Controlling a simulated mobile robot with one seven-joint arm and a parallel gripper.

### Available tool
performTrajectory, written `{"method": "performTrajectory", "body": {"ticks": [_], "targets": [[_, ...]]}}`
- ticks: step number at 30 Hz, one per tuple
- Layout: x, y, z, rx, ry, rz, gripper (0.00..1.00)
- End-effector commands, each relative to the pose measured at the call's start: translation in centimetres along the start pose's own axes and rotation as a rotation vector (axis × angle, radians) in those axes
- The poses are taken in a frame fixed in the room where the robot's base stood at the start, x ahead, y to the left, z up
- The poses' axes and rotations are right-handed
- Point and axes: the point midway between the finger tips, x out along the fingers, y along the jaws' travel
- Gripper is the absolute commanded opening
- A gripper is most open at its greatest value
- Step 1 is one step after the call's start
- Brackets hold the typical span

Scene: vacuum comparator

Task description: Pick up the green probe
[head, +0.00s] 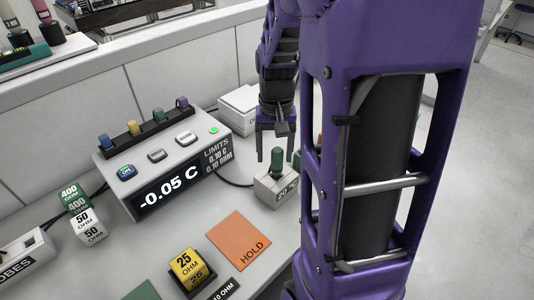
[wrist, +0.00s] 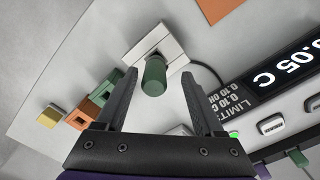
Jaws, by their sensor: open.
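The green probe (head: 277,161) stands upright in a white block labelled 20 °C (head: 270,189), right of the comparator. My gripper (head: 275,158) is open above it, with its fingers hanging down on either side of the probe's top. In the wrist view the green probe (wrist: 154,76) shows between and just beyond the two fingertips of my gripper (wrist: 158,78). The white block (wrist: 140,42) is behind it. I cannot tell whether either finger touches the probe.
The comparator (head: 165,165) reads -0.05 C, with several coloured plugs on top. An orange HOLD mat (head: 239,240) and a yellow 25 OHM block (head: 187,265) lie in front. Green and white blocks (head: 88,227) stand left. A white box (head: 239,108) is behind. Small coloured blocks (wrist: 92,108) sit near the left finger.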

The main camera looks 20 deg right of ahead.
Motion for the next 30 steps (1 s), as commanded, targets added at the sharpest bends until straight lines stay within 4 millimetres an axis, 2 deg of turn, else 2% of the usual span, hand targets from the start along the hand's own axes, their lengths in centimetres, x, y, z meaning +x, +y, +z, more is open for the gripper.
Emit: {"method": "performTrajectory", "body": {"ticks": [3, 9, 18, 27, 30], "targets": [[2.1, 0.5, -0.1, 0.003, -0.006, 0.002, 0.70], [4.5, 0.7, -0.2, 0.001, -0.003, 0.001, 0.70], [4.8, 0.7, -0.2, 0.001, -0.001, 0.000, 0.68], [4.7, 0.7, -0.2, 0.000, -0.001, 0.000, 0.14], [4.7, 0.7, -0.2, 0.000, -0.001, 0.000, 0.00]]}}
